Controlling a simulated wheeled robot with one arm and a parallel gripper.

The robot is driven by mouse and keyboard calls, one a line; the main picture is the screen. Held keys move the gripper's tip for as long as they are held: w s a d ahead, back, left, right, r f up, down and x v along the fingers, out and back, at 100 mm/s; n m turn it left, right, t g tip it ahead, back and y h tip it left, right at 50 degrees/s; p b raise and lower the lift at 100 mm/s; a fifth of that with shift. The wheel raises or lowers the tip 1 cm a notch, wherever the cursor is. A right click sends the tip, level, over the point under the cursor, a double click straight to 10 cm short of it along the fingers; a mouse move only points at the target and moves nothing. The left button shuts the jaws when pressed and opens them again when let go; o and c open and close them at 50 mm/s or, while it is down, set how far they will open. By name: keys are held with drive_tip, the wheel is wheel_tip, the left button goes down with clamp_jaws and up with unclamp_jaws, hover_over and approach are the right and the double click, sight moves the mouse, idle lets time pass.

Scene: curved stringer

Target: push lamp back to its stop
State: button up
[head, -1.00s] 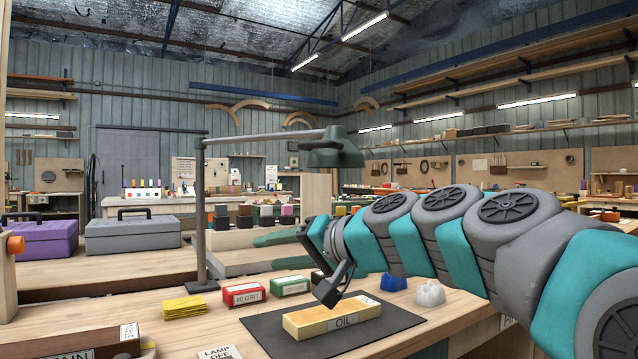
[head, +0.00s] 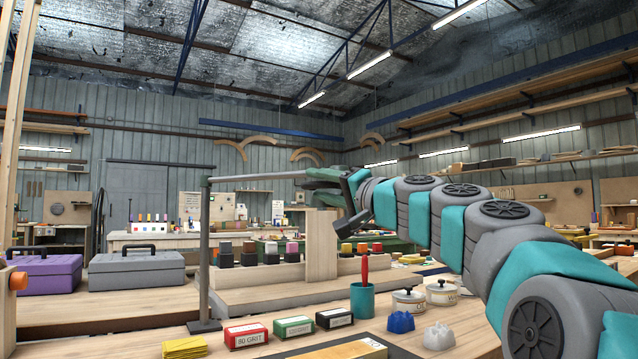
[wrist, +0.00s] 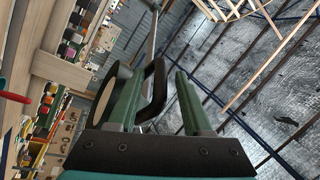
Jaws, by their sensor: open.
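The desk lamp has a grey post (head: 204,250) on the bench, a long grey arm (head: 255,178) reaching right, and a green shade (head: 322,174) at its end. My gripper (head: 350,195) is up at the shade and hides part of it. In the wrist view, the shade (wrist: 103,92) shows its pale underside at left, and the lamp arm (wrist: 151,42) runs away behind it. A black curved handle (wrist: 156,90) appears between the fingers of my open gripper (wrist: 152,88). I cannot tell whether the fingers touch it.
Yellow pads (head: 184,347), a red grit box (head: 246,335), a green box (head: 294,327) and a dark box (head: 334,317) stand on the bench. A teal cup (head: 362,300) and two white pots (head: 408,300) are under my arm. Toolboxes (head: 135,268) are at left.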

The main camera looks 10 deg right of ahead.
drive_tip(key=shift+w+a, duration=0.2)
drive_tip(key=shift+w, duration=0.1)
drive_tip(key=shift+c, duration=0.4)
clamp_jaws()
idle(0.9)
